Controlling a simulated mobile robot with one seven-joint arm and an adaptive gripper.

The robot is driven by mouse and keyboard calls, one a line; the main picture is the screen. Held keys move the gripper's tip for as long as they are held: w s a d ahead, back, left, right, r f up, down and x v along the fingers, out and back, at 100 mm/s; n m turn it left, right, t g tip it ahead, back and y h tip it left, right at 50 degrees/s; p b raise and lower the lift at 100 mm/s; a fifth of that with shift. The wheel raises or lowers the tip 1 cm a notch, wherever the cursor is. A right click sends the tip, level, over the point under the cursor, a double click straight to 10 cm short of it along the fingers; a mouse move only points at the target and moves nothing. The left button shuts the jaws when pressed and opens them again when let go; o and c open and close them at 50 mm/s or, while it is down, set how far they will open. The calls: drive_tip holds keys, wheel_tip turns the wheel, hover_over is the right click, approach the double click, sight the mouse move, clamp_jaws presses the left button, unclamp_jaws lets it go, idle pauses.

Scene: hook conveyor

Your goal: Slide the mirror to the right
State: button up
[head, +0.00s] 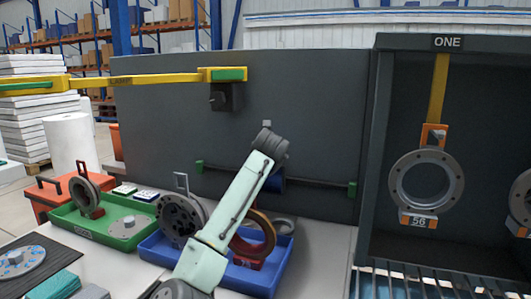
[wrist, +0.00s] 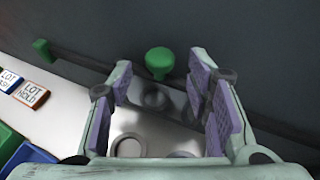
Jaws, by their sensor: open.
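The mirror (wrist: 128,122) is a shiny plate seen between my fingers in the wrist view, reflecting grey round shapes. A green knob (wrist: 160,62) stands at its far end, near the fingertips. My gripper (wrist: 160,80) is open, with purple pads either side of the knob; I see no clear contact. In the head view the mirror is mostly hidden behind my arm. A dark rail (head: 325,182) runs along the grey panel, with a green end stop at its left (head: 199,167) and another at its right (head: 352,190).
A blue tray (head: 160,250) with ring parts and a green tray (head: 90,232) stand below the panel. A yellow overhead arm (head: 150,79) crosses at upper left. A dark booth marked ONE (head: 447,42) with a hanging ring (head: 426,153) stands at right.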

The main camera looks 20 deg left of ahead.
drive_tip(key=shift+x, duration=1.05)
clamp_jaws()
